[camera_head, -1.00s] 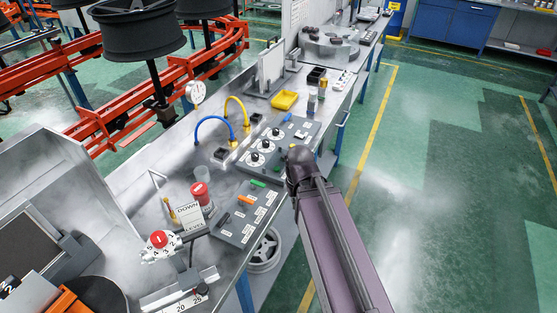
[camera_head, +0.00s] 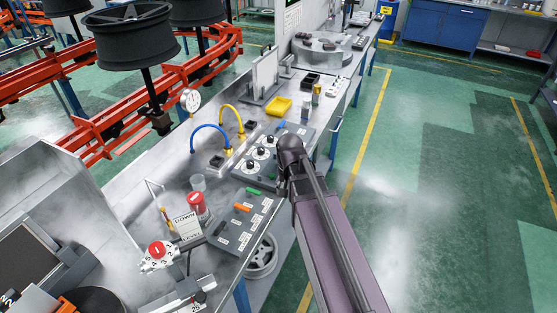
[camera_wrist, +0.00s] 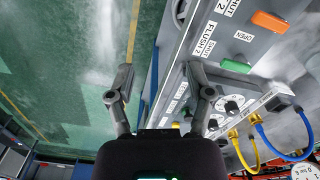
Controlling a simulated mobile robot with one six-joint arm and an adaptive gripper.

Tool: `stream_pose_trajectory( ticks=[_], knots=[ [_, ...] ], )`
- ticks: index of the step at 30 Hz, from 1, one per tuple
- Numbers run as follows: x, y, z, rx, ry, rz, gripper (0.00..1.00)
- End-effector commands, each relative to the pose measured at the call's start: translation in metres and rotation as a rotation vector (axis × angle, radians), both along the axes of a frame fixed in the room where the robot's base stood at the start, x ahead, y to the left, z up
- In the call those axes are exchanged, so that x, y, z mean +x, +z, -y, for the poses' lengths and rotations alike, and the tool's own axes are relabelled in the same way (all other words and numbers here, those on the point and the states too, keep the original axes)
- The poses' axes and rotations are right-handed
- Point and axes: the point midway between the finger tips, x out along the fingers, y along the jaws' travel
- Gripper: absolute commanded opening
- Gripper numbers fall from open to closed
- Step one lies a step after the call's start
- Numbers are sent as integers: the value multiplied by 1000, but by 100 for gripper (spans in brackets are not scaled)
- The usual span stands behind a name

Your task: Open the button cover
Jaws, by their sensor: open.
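A red button (camera_head: 196,198) stands on the metal bench at the left of the head view. A clear cup-like piece (camera_head: 199,183) shows right behind it; I cannot tell whether this is the button cover or how it is attached. Neither red button shows clearly there. In the head view the gripper is hidden and only my arm shows, right of the panel.
The switch panel (camera_head: 232,240) has orange and green levers. A "DOWN" sign (camera_head: 187,226) stands near the red button. Green floor at right is free.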

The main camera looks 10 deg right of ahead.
Motion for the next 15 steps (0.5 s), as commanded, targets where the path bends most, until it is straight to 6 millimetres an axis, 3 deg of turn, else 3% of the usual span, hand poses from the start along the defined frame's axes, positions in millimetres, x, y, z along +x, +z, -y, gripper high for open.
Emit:
stream_pose_trajectory(
  ticks=[1, 15],
  knots=[
    [22, 10, 1, 0, -63, 0, 67],
    [156, 53, 10, 1, -746, 1, 67]
  ],
)
